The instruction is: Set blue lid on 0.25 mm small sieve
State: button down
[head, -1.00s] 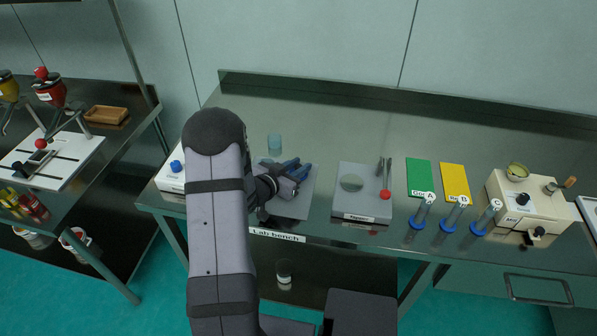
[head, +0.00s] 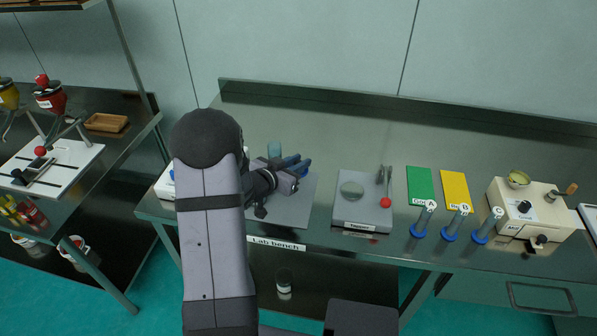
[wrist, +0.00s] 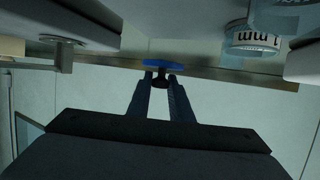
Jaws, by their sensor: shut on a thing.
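My gripper (wrist: 160,78) is shut on the dark knob (wrist: 160,82) of the blue lid (wrist: 165,63) in the wrist view. The lid shows as a thin blue disc, nearly edge-on, beyond the fingertips. A pale blue, clear ring with a white lettered label (wrist: 253,40), apparently a small sieve, shows at the upper right, apart from the lid. Its size marking is not readable. In the head view my gripper (head: 301,170) is over the left part of the lab bench, near a pale blue cylinder (head: 274,149). The lid cannot be made out there.
A grey plate (head: 290,208) lies under my gripper. The bench's back strip is clear.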

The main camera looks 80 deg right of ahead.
aim_at(298, 162)
jog(key=shift+r, duration=2.6)
jog(key=w+d+r+n+t+p, duration=0.1)
jog(key=w+r+p, duration=0.1)
jog(key=w, duration=0.7)
jog(key=w+r+n+t+p, duration=0.2)
jog(key=w+r, duration=0.3)
jog(key=w, duration=0.5)
jog(key=w+d+r+n+t+h+p, duration=0.1)
jog(key=w+r+t+p, duration=0.1)
jog(key=w, duration=0.8)
jog(key=shift+d+r+n+p, duration=0.3)
jog(key=shift+d+r+p, duration=0.1)
jog(key=shift+r, duration=0.45)
jog(key=shift+f, duration=0.1)
jog(key=shift+f+p, duration=0.9)
jog(key=shift+f, duration=4)
jog(key=shift+f, duration=0.1)
